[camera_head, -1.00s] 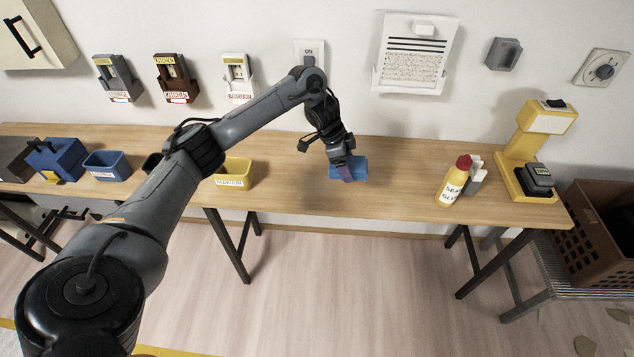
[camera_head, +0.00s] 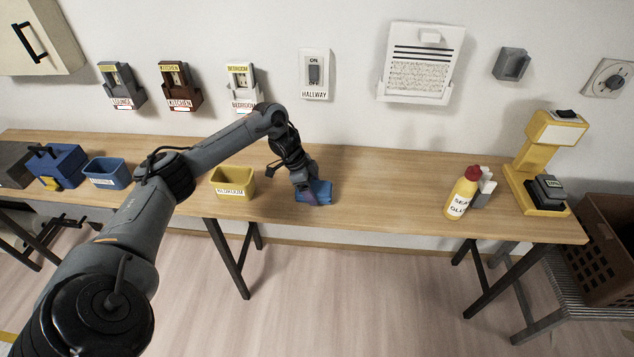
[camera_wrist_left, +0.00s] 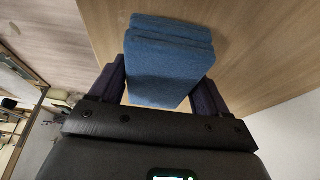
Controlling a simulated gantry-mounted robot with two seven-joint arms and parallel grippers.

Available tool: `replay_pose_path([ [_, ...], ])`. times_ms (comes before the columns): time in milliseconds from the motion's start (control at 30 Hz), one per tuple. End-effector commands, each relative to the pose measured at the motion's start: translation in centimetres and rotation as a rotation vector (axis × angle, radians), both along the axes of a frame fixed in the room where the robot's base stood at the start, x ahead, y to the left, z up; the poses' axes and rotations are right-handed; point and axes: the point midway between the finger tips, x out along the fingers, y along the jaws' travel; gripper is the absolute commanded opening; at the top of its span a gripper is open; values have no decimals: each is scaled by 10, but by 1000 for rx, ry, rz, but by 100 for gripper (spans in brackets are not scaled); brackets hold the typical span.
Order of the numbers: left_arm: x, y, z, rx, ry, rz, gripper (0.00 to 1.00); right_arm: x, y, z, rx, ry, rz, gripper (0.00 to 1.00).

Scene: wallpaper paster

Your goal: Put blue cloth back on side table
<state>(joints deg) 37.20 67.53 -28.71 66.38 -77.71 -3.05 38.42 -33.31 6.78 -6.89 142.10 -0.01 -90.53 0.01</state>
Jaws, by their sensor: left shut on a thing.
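The blue cloth (camera_head: 319,190) is a folded block at the middle of the long wooden table (camera_head: 390,195). My left gripper (camera_head: 303,192) reaches down to it from the upper left. In the left wrist view the blue cloth (camera_wrist_left: 168,62) sits between the two fingers of my left gripper (camera_wrist_left: 163,85), which are shut on its sides. The wooden surface shows close behind the cloth; I cannot tell whether the cloth touches it. My right gripper is in neither view.
A yellow bin (camera_head: 233,183) stands left of the cloth, with a blue bin (camera_head: 106,173) and a blue box (camera_head: 57,166) further left. A glue bottle (camera_head: 461,194) and a yellow device (camera_head: 537,165) stand at the right. The table between cloth and bottle is clear.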

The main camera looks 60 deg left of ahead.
Motion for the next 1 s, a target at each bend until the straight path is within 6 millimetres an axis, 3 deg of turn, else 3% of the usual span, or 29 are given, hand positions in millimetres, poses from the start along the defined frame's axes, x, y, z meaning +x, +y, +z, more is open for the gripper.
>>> replay_pose_path([
  [800,-1,0,-17,0,2,1,45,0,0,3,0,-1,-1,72],
  [833,-1,0,-17,1,2,0,81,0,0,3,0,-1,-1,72],
  [967,0,0,-17,1,2,0,100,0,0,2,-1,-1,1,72],
  [1000,0,0,-17,1,2,0,100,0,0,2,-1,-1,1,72],
])
